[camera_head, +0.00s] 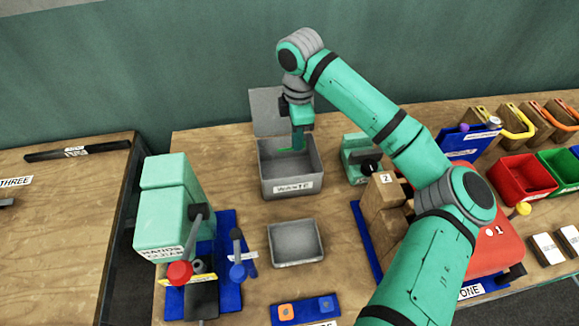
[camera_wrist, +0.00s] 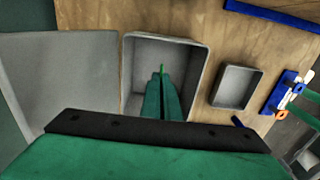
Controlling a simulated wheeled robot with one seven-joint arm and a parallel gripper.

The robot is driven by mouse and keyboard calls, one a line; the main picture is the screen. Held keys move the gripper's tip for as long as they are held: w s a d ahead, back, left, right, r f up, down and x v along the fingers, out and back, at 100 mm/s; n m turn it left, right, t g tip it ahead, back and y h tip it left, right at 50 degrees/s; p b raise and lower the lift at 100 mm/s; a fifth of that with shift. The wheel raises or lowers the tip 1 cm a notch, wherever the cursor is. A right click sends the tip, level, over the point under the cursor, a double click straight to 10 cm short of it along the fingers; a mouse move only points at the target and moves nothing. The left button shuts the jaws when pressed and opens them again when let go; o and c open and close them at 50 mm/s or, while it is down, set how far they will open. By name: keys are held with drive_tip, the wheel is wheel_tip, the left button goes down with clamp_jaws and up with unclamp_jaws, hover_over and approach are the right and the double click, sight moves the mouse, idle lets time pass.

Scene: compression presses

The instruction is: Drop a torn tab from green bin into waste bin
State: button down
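The grey waste bin (camera_head: 310,177) with a label on its front and a raised lid (camera_head: 268,110) stands at the middle back of the wooden table. My gripper (camera_head: 298,143) points down into its opening. In the wrist view the fingers (camera_wrist: 161,78) look closed together, with a thin green tab (camera_wrist: 162,69) at their tips over the bin (camera_wrist: 203,62).
A red bin (camera_head: 520,180) sits beside the green bin. An empty grey tray (camera_head: 295,243) is in front of the waste bin. A mint hand press (camera_head: 170,205) stands at left, and a small mint device (camera_head: 357,155) is right of the waste bin.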

drive_tip(key=shift+s+a+f, duration=0.1)
drive_tip(key=shift+a+f, duration=0.15)
drive_tip(key=shift+f, duration=0.4)
drive_tip(key=shift+s+d+f, duration=0.1)
drive_tip(key=shift+d+f, duration=0.15)
drive_tip(key=shift+d, duration=0.1)
drive_tip(key=c, duration=2.5)
unclamp_jaws()
drive_tip(key=o, duration=0.6)
drive_tip(key=shift+a, duration=0.15)
drive_tip(key=shift+c, duration=0.2)
drive_tip(key=shift+r, duration=0.1)
wheel_tip(320, 180, up, 11)
drive_tip(key=shift+f, duration=0.2)
